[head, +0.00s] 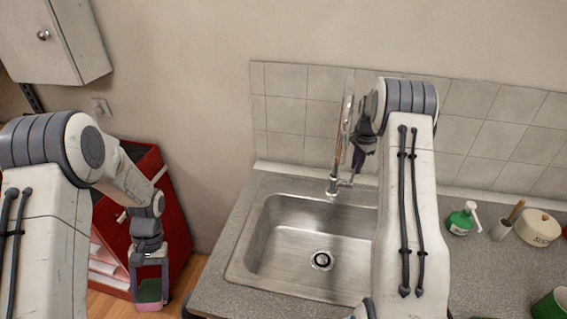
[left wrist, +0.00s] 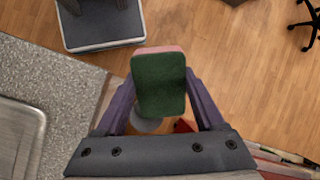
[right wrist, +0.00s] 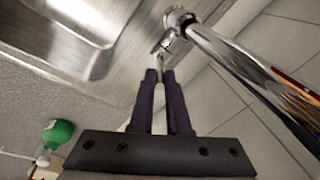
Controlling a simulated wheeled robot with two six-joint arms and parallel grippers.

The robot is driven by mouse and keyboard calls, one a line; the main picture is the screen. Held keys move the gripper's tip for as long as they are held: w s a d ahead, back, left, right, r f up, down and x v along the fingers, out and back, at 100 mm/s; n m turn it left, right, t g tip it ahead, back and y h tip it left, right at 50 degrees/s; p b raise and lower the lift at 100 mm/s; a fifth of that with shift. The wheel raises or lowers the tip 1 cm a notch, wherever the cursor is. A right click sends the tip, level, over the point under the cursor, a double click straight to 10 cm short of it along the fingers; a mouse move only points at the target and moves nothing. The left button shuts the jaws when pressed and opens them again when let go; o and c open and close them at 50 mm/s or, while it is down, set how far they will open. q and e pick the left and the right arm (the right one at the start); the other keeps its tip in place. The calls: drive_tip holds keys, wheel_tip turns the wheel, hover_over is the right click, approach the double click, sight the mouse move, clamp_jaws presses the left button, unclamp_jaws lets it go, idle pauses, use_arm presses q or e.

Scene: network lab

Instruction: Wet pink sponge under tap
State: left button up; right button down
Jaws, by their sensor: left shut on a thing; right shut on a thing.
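The pink sponge (left wrist: 158,85) has a green scouring face and a pink edge. My left gripper (left wrist: 159,92) is shut on it by its two sides. In the head view the sponge (head: 149,292) hangs in the left gripper (head: 150,275), left of the counter and outside the sink. The chrome tap (head: 333,187) stands at the back of the sink (head: 290,235). My right gripper (right wrist: 160,75) is shut on the thin tap lever (right wrist: 158,62) beside the tap body (right wrist: 178,20). No water shows in the basin.
A red cabinet (head: 172,215) stands behind the left gripper. Right of the sink are a green soap bottle (head: 461,220), a brush holder (head: 501,229), a lidded pot (head: 539,228) and a green cup (head: 552,304). The basin is empty.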

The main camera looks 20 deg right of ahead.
drive_tip(key=c, duration=0.9)
unclamp_jaws()
use_arm(q)
drive_tip(key=shift+f, duration=0.2)
use_arm(e)
drive_tip(key=shift+r, duration=0.3)
use_arm(q)
wheel_tip(320, 180, down, 3)
drive_tip(key=b, duration=0.3)
drive_tip(key=shift+f, duration=0.1)
use_arm(e)
wheel_tip(320, 180, up, 11)
drive_tip(key=s, duration=0.1)
drive_tip(key=shift+s+a+r, duration=0.15)
drive_tip(key=shift+s+a, duration=0.25)
